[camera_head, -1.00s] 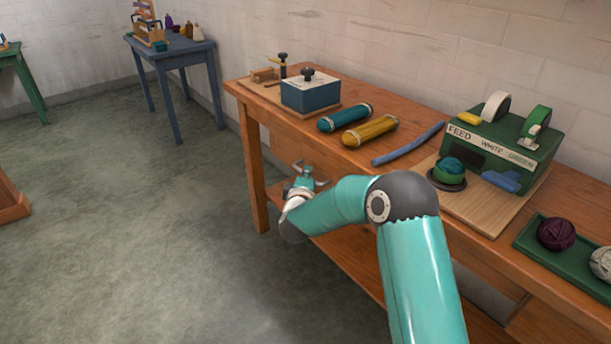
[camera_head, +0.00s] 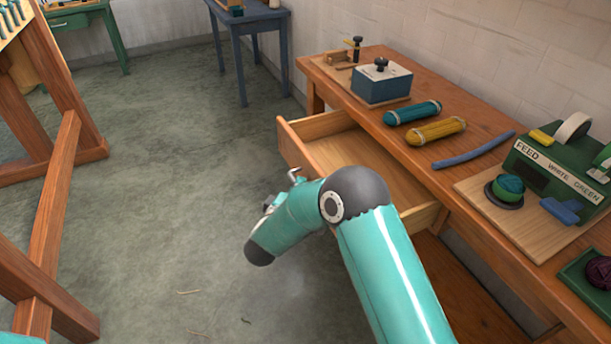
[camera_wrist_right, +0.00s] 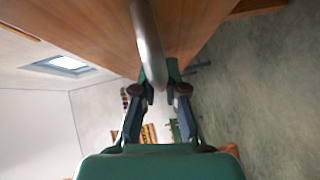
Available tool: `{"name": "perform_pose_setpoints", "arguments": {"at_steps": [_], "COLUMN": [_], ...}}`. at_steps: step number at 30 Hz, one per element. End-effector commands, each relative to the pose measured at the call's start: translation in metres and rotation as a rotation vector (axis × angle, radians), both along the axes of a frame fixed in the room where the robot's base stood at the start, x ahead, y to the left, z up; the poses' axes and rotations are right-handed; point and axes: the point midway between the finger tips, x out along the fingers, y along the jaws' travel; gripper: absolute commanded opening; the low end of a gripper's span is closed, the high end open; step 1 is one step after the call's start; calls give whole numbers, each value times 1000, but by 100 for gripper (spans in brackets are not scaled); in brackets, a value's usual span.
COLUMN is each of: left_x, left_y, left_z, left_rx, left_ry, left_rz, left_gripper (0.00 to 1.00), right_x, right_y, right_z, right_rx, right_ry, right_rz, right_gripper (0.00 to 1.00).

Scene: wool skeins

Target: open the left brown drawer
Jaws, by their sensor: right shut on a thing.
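The left brown drawer (camera_head: 345,152) stands pulled out from the wooden bench, and its empty inside shows in the head view. Its front panel faces the aisle and is partly hidden by my right arm. My right gripper (camera_head: 293,177) is at the drawer's front, mostly hidden behind my own wrist. In the right wrist view, my right gripper (camera_wrist_right: 160,88) is shut on the metal drawer handle (camera_wrist_right: 147,42), with the brown drawer front (camera_wrist_right: 195,30) just beyond. My left gripper is not in view.
On the bench (camera_head: 440,172) are a blue box (camera_head: 381,86), a teal skein (camera_head: 412,113), a yellow skein (camera_head: 436,131), a blue strip (camera_head: 474,149) and a green feed machine (camera_head: 560,165). A wooden frame (camera_head: 60,190) stands at the left.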

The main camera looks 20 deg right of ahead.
Motion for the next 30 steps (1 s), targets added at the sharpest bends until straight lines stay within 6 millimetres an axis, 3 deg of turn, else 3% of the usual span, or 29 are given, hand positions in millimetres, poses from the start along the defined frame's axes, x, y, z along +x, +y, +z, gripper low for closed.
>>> {"name": "perform_pose_setpoints", "arguments": {"at_steps": [14,15,19,30], "left_x": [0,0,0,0], "left_y": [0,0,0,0], "left_z": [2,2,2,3], "left_rx": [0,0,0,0], "left_ry": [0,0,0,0], "left_rz": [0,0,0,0], "left_gripper": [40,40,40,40], "right_x": [-6,-7,-6,-7], "right_y": [-1,-1,-1,0], "right_z": [-6,-6,-5,-1], "right_rx": [3,3,3,1], "right_ry": [14,14,10,4], "right_rz": [-21,-21,-21,-21], "right_gripper": [0,16,37,37]}}
